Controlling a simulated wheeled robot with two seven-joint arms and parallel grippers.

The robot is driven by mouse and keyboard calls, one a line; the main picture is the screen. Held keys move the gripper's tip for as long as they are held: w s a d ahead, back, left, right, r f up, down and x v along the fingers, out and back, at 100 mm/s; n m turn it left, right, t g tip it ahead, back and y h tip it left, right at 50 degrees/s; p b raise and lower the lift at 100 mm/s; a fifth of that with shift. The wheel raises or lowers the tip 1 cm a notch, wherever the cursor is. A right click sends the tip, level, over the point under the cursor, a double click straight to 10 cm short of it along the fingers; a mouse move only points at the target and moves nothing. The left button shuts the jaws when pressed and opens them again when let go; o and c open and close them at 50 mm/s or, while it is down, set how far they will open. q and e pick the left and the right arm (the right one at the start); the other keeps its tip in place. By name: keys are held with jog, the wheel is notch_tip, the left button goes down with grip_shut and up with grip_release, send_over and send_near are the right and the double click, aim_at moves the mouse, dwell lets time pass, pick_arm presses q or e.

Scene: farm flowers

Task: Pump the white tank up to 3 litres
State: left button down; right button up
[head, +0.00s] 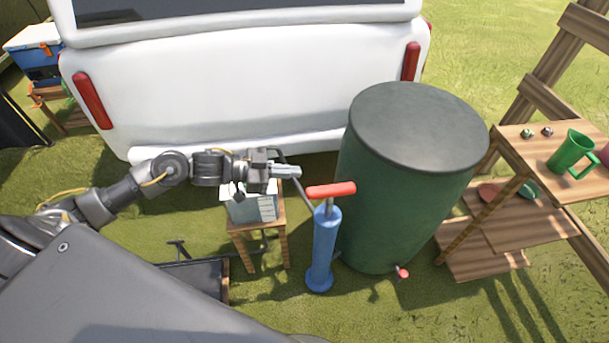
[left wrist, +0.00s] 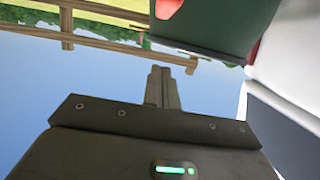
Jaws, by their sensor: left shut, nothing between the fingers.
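The white tank (head: 254,208) is a pale box with scale marks on its side. It stands on a small wooden stool, its top partly hidden by my left gripper; I cannot read the level. A blue upright pump (head: 323,250) with a red T-handle (head: 331,190) stands on the grass to its right. The handle is a little above the pump body, with some rod showing. My left gripper (head: 298,171) is shut and empty, just left of the handle and above the tank. Its closed fingers (left wrist: 162,88) show in the left wrist view. My right gripper is out of view.
A large dark green barrel (head: 375,210) with a red tap (head: 403,273) stands right beside the pump. A white vehicle (head: 250,85) is behind. A wooden shelf (head: 505,165) with a green jug (head: 572,153) is at right. Grass in front of the pump is open.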

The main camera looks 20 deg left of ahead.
pick_arm(q)
send_over(322, 187)
jog(key=shift+s+a+f+p, duration=0.15)
jog(key=shift+f+p, duration=0.3)
jog(key=shift+f, duration=0.5)
jog(key=f, duration=0.3)
jog(key=shift+d+f, duration=0.1)
jog(key=shift+d, duration=0.1)
jog(key=shift+w+f, duration=0.2)
jog(key=shift+f, duration=0.35)
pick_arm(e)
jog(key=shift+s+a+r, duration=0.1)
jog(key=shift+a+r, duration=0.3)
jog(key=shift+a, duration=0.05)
